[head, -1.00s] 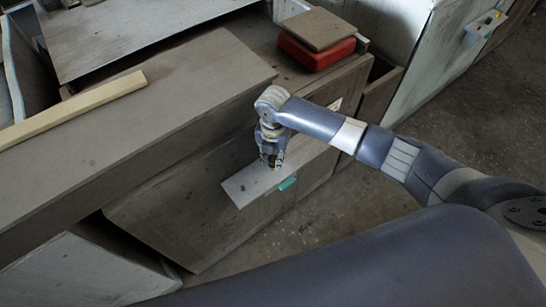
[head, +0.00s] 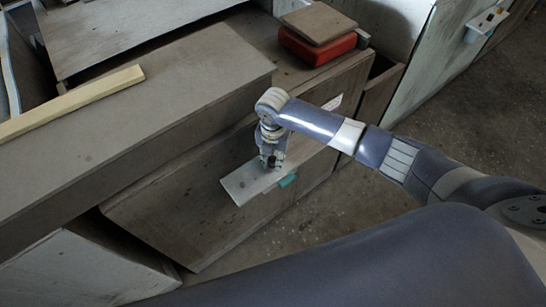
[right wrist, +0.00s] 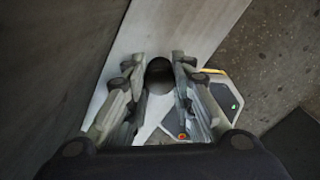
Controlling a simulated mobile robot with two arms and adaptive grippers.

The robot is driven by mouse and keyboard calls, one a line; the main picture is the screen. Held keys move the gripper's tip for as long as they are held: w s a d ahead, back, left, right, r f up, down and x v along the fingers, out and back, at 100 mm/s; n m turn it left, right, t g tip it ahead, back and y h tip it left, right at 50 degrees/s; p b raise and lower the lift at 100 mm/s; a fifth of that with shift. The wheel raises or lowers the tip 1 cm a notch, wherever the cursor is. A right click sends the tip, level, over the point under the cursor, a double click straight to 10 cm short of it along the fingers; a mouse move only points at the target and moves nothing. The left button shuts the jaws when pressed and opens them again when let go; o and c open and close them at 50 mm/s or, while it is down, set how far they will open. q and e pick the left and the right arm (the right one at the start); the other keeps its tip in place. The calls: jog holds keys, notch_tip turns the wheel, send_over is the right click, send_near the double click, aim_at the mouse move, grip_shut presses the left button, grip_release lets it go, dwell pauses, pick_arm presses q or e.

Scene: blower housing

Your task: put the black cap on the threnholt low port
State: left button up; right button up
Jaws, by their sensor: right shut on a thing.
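My right gripper (head: 271,163) is low over a pale narrow ledge (head: 240,187) on the front of the wooden housing. In the right wrist view its two fingers (right wrist: 158,66) stand on either side of a round black cap (right wrist: 160,78) and are shut on it. Below the cap in that view lies the pale ledge (right wrist: 165,30). In the head view the cap is hidden by the gripper or too small to tell. I cannot make out the low port in either view. My left gripper is not in view.
A teal piece (head: 288,180) sits at the ledge's outer edge. A red box (head: 318,47) under a brown board stands at the back. Open floor (head: 440,100) lies right.

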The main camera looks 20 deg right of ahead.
jog(key=shift+f, duration=0.25)
jog(key=o, duration=1)
jog(key=shift+c, duration=0.2)
notch_tip(320, 180, up, 12)
